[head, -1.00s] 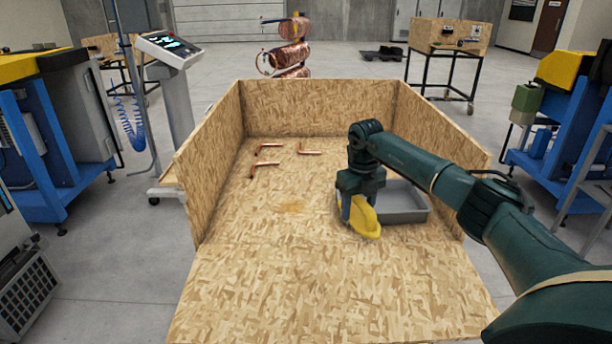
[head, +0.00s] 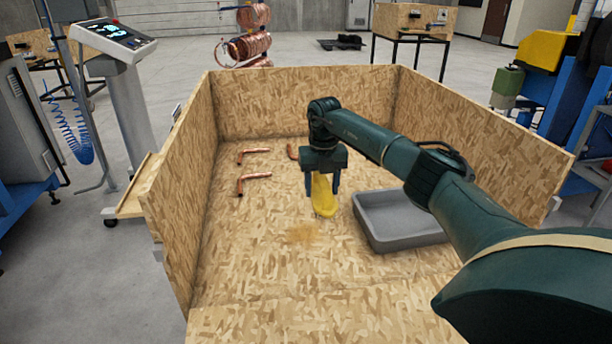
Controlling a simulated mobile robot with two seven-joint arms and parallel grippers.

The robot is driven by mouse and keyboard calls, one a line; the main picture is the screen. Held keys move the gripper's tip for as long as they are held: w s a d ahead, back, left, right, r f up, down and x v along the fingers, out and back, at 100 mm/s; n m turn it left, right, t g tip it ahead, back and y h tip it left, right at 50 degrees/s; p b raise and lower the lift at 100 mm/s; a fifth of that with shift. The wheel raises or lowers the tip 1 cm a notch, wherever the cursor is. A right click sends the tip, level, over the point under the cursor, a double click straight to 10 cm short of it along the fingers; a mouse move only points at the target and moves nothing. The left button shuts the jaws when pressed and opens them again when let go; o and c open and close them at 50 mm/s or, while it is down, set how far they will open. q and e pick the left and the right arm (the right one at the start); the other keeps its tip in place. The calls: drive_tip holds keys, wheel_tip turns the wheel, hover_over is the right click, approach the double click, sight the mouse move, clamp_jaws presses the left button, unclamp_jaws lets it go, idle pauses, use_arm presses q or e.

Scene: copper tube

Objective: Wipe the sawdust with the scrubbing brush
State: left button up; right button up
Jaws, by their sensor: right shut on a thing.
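The yellow scrubbing brush (head: 324,196) is held in my right gripper (head: 322,190), which is shut on it and points down over the wooden board. The brush is to the upper right of the sawdust (head: 304,234), a faint tan patch on the board. I cannot tell whether the brush touches the board. My left gripper is not in view.
A grey tray (head: 372,236) stands on the board just right of the brush, partly behind my right arm. Several copper tube pieces (head: 256,177) lie at the back left. Wooden walls (head: 303,104) enclose the back and sides. The front of the board is clear.

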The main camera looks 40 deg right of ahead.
drive_tip(key=shift+w+f, duration=0.1)
drive_tip(key=shift+f, duration=0.1)
drive_tip(key=shift+f+b, duration=0.3)
drive_tip(key=shift+b, duration=0.15)
drive_tip(key=f+b, duration=0.3)
drive_tip(key=shift+s+f, duration=0.2)
drive_tip(key=shift+f, duration=0.1)
drive_tip(key=shift+f+b, duration=0.5)
drive_tip(key=shift+b, duration=0.2)
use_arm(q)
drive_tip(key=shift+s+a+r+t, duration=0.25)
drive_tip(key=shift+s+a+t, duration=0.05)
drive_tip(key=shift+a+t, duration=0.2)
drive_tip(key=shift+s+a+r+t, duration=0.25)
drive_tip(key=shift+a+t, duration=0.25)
use_arm(e)
drive_tip(key=shift+f, duration=0.15)
use_arm(q)
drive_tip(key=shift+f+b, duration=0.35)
drive_tip(key=shift+b, duration=0.1)
use_arm(e)
drive_tip(key=shift+f, duration=0.95)
drive_tip(key=shift+w, duration=0.1)
